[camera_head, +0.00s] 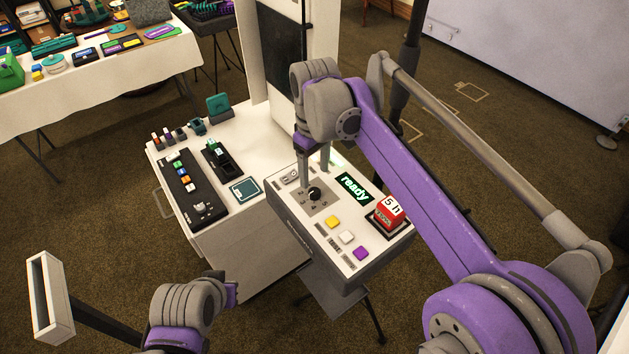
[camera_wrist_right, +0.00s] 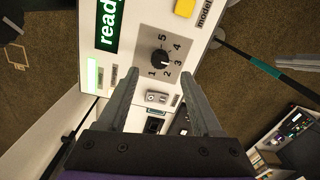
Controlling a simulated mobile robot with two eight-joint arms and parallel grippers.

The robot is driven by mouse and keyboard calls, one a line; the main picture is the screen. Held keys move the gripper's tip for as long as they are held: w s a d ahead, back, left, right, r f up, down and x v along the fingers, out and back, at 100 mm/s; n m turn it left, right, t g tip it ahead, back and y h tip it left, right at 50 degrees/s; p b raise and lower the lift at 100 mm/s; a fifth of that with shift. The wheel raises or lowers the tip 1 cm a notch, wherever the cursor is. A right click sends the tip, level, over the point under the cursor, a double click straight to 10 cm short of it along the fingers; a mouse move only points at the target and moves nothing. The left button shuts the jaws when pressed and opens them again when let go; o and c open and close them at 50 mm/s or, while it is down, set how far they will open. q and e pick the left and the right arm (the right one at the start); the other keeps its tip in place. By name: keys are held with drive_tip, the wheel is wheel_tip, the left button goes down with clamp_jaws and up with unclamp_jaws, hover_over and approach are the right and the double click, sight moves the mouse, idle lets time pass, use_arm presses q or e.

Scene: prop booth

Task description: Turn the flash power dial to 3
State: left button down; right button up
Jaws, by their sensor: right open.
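The flash power dial (camera_head: 314,194) is a black round knob on a grey plate on top of the pale control box (camera_head: 375,245). In the right wrist view the dial (camera_wrist_right: 160,59) has the numbers 1 to 5 around it; its pointer is too small to read surely. My right gripper (camera_wrist_right: 158,74) is open, its two fingers spread on either side of the dial's near edge, with nothing between them. In the head view this gripper (camera_head: 316,178) hangs over the dial. My left wrist is low in the head view; its fingers do not show clearly.
A white cabinet (camera_head: 230,225) with a black slider panel (camera_head: 184,190) stands to the left. A pale open box (camera_head: 45,300) is near my left arm.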

sight(314, 190)
use_arm(q)
drive_tip(key=shift+w+r, duration=0.1)
drive_tip(key=shift+r, duration=0.2)
use_arm(e)
drive_tip(key=shift+r, duration=2.3)
